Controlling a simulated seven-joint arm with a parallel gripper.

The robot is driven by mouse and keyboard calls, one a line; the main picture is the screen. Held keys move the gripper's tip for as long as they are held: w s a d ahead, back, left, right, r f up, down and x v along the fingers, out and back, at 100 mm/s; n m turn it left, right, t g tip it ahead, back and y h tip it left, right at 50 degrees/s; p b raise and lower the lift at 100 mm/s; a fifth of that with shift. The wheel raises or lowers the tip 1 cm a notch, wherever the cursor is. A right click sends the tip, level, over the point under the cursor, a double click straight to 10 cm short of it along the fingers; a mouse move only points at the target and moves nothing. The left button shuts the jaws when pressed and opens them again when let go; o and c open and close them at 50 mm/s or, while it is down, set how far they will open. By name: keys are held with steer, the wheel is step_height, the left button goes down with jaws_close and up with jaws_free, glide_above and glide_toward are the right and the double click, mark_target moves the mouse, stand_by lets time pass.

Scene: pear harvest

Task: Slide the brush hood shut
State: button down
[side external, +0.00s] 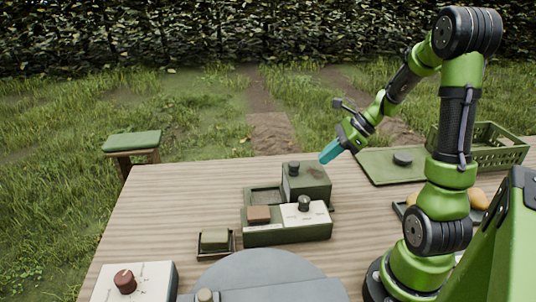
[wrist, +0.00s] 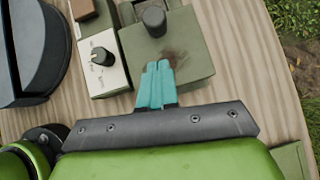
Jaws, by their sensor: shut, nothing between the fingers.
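The brush hood looks to be the green box (side external: 312,184) with a dark knob (side external: 293,168) on top, at the back right of a green unit on the table. An open, shallow green compartment (side external: 264,196) lies just left of it. In the wrist view the hood (wrist: 185,45) and its knob (wrist: 154,21) are at the top centre. My gripper (side external: 325,158) has teal fingers pressed together and empty, to the right of the knob and near the hood's top. In the wrist view the fingertips (wrist: 158,65) overlap the hood; I cannot tell whether they touch it.
The unit's front has a white panel (side external: 318,213) with a dark knob and a brown block (side external: 258,214). A green block in a small tray (side external: 216,254) and a red-knobbed box (side external: 150,285) stand front left. A green board (side external: 375,167) and crate (side external: 508,155) are right.

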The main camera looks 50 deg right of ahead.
mark_target(309, 174)
steer(key=w+a, duration=0.1)
steer(key=w, duration=0.1)
steer(key=w+a+f, duration=0.1)
steer(key=shift+w+a+f, duration=0.15)
steer(key=shift+w+a, duration=0.2)
steer(key=shift+w, duration=0.05)
